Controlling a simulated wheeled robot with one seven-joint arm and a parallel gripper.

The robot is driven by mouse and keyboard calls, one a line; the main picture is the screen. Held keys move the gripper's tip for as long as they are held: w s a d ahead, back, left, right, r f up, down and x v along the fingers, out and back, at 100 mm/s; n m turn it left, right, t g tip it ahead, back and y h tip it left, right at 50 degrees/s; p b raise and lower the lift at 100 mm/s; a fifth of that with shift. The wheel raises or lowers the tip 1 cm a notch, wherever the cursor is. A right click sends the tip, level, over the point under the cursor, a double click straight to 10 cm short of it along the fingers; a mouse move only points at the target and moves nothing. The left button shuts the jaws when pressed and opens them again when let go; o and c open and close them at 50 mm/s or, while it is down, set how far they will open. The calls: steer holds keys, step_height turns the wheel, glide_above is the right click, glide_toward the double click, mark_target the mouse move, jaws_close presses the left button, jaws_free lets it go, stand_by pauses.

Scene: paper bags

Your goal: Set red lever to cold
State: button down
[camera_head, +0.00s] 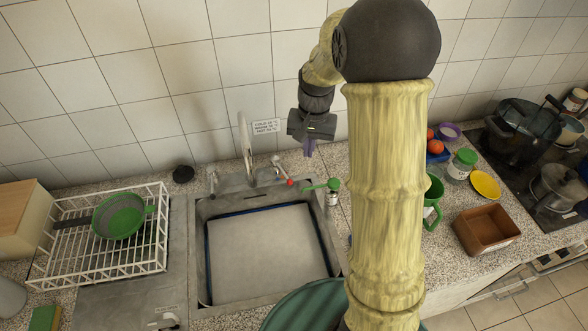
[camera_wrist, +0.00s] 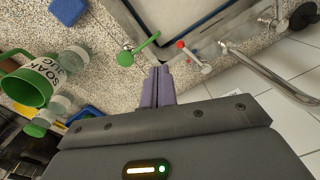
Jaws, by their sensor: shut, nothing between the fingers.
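The red lever (camera_head: 290,182) is a small red-tipped metal handle at the sink's back edge, by the faucet (camera_head: 246,135). In the wrist view the red tip (camera_wrist: 181,44) sits ahead of my fingers and a little to the right, on a metal arm. My gripper (camera_head: 309,149) is above the counter behind the sink, to the right of the red lever and apart from it. In the wrist view my gripper's purple fingers (camera_wrist: 159,72) are together and hold nothing. A white label (camera_head: 266,127) with text is on the wall behind; its words are too small to read.
A green lever (camera_head: 324,185) stands right of the red one, close to my fingers. The sink (camera_head: 268,250) lies in front. A dish rack (camera_head: 110,230) with a green pan is left. A green mug (camera_head: 433,203), jar (camera_head: 461,165) and brown tray (camera_head: 486,229) are right.

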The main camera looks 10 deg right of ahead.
steer(key=w+d+f+m+g+y, duration=0.1)
steer(key=w+f, duration=0.4)
steer(key=w, duration=0.7)
steer(key=d+m+g, duration=0.1)
steer(key=m, duration=0.1)
steer(key=shift+f+m+b, duration=0.25)
steer(key=shift+m+b, duration=0.05)
steer(key=shift+m, duration=0.1)
steer(key=shift+f, duration=0.15)
